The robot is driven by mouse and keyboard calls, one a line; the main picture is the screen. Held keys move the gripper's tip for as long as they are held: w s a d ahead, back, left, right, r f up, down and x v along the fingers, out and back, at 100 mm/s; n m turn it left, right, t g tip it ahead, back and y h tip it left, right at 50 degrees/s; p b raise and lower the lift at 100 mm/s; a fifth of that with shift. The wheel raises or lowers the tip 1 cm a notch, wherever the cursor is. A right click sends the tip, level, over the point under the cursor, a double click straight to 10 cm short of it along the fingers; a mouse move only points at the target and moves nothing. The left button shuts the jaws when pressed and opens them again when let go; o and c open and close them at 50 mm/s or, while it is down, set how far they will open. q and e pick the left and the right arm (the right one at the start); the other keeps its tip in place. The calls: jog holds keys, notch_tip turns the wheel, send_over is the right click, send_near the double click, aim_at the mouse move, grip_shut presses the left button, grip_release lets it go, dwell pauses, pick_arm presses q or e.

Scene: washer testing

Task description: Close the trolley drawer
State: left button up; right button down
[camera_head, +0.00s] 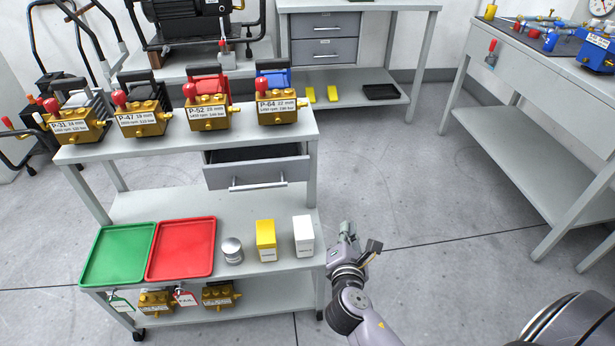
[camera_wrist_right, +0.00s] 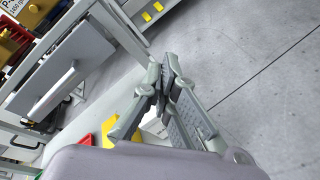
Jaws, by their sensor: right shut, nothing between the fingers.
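The trolley (camera_head: 150,205) stands at left centre in the head view. Its grey drawer (camera_head: 225,176) hangs under the top shelf and is pulled out, its dark inside showing behind the front. A pale bar handle (camera_head: 257,186) runs across the front. In the right wrist view the drawer front (camera_wrist_right: 62,72) and handle (camera_wrist_right: 52,92) are at the left, tilted. My right gripper (camera_head: 346,232) is beside the trolley's right edge, lower right of the drawer in the head view and apart from the handle. Its fingers (camera_wrist_right: 165,82) are shut and empty. My left gripper is not in view.
Pumps (camera_head: 208,105) with red and blue parts stand on the trolley top. A green tray (camera_head: 118,254), a red tray (camera_head: 182,249), a metal cylinder (camera_head: 232,250), a yellow box (camera_head: 265,241) and a white box (camera_head: 303,236) are on the shelf below. Open floor (camera_head: 430,200) lies right.

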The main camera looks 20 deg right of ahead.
jog(key=w+a+r+n+t+y, duration=0.2)
jog(key=w+a+n+t, duration=0.3)
jog(key=n, duration=0.6)
jog(key=n+b, duration=0.1)
send_near(306, 168)
jog(key=shift+g, duration=0.4)
jog(key=x, duration=0.5)
jog(key=shift+w+r, duration=0.35)
jog(key=shift+w+d, duration=0.15)
jog(key=shift+w, duration=0.25)
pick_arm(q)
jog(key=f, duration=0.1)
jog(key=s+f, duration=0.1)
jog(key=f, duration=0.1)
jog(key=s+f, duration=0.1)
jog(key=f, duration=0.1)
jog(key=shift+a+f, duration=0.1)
pick_arm(e)
jog(key=shift+w+d, duration=0.1)
jog(key=shift+w, duration=0.2)
